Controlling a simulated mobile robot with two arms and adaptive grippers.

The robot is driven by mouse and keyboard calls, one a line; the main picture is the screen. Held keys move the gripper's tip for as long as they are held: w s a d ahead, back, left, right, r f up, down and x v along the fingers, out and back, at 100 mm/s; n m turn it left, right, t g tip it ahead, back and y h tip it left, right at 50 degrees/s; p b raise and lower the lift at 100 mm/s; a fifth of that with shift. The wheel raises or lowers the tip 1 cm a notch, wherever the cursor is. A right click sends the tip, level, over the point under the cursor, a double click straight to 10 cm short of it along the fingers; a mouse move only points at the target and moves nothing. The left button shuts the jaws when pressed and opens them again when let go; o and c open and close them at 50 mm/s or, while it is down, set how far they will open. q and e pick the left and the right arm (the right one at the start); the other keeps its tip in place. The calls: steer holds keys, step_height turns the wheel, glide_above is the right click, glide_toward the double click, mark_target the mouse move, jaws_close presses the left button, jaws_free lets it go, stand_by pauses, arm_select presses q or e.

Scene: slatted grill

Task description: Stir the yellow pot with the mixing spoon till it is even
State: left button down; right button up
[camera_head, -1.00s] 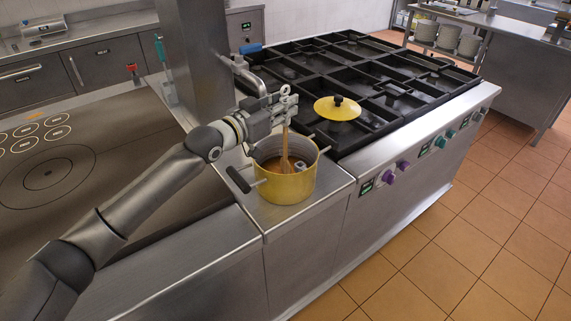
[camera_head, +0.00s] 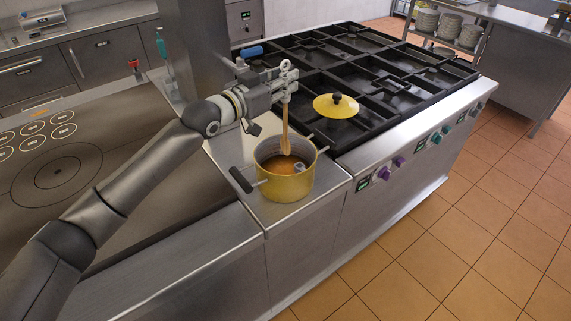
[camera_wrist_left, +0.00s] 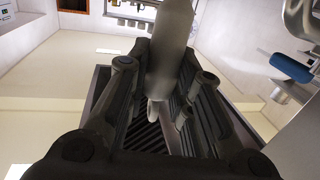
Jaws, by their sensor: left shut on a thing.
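The yellow pot (camera_head: 287,188) stands open on the steel counter, its dark handles sticking out at the sides. Orange-brown content (camera_head: 272,168) shows inside, with a small grey metallic item (camera_head: 299,168) at the right. The wooden mixing spoon (camera_head: 285,134) stands nearly upright, its wide end low over or in the pot; whether its tip touches the content is unclear. My left gripper (camera_head: 288,90) is shut on the handle, above the pot's rim. In the left wrist view, the handle (camera_wrist_left: 170,50) runs between the fingers. My right gripper is not in view.
A yellow lid (camera_head: 336,106) with a black knob lies on the black slatted grill (camera_head: 390,85) behind and right of the pot. A steel column (camera_head: 195,55) rises at the left behind my arm. A faucet with a blue handle (camera_head: 251,51) is near the gripper.

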mark_target(283, 60)
arm_select(q)
steer(key=shift+r+p, duration=1.5)
steer(key=shift+r, duration=0.9)
